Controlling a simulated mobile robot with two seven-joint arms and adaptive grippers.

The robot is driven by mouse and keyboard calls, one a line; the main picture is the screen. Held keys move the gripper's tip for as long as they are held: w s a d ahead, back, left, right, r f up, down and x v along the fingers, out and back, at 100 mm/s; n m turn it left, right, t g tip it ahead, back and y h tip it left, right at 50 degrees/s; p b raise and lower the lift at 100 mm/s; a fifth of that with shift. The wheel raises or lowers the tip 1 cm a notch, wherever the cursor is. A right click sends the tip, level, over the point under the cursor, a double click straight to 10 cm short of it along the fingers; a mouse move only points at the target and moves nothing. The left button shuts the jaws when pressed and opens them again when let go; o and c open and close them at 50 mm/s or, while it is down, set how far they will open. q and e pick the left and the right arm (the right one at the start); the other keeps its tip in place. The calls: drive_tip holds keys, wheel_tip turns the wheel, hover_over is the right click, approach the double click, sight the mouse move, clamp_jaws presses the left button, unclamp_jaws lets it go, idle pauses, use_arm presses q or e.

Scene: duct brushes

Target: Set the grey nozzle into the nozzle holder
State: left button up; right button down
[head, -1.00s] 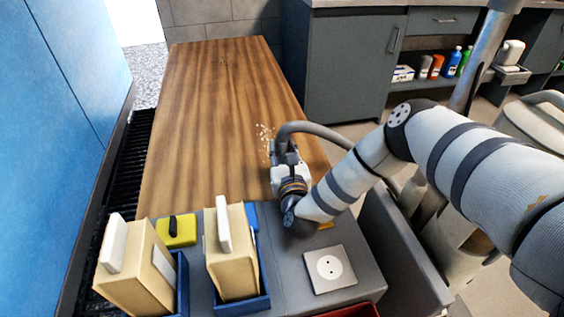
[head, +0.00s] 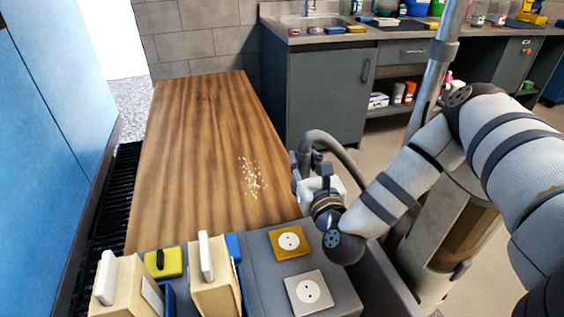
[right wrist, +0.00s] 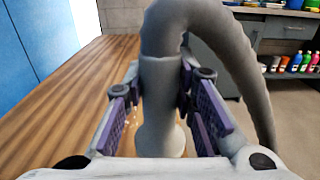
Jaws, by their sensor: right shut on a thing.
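The grey nozzle (right wrist: 160,100) is upright between the purple pads of my right gripper (right wrist: 160,98) in the right wrist view. A thick grey hose (right wrist: 205,22) curves over from its top. In the head view my right gripper (head: 309,178) is shut on the nozzle, beside the table's right edge; the nozzle is mostly hidden there, while the hose (head: 327,139) arches above and runs right. I cannot make out the nozzle holder for certain in either view. My left gripper is not in view.
Pale crumbs (head: 252,177) lie on the wooden table (head: 195,140), otherwise mostly clear. Near it, a grey surface (head: 255,262) carries a yellow socket plate (head: 273,243), a pale socket plate (head: 292,290) and cream boxes (head: 212,287). A sink counter (head: 320,35) stands behind.

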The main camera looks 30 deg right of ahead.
drive_tip(key=shift+s+d+r, duration=0.4)
drive_tip(key=shift+s+r, duration=0.15)
drive_tip(key=shift+s, duration=0.15)
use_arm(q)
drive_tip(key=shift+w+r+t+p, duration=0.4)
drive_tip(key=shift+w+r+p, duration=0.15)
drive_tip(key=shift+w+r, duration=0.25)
use_arm(e)
wheel_tip(320, 180, up, 5)
drive_tip(key=shift+s+f, duration=0.1)
drive_tip(key=shift+f, duration=0.1)
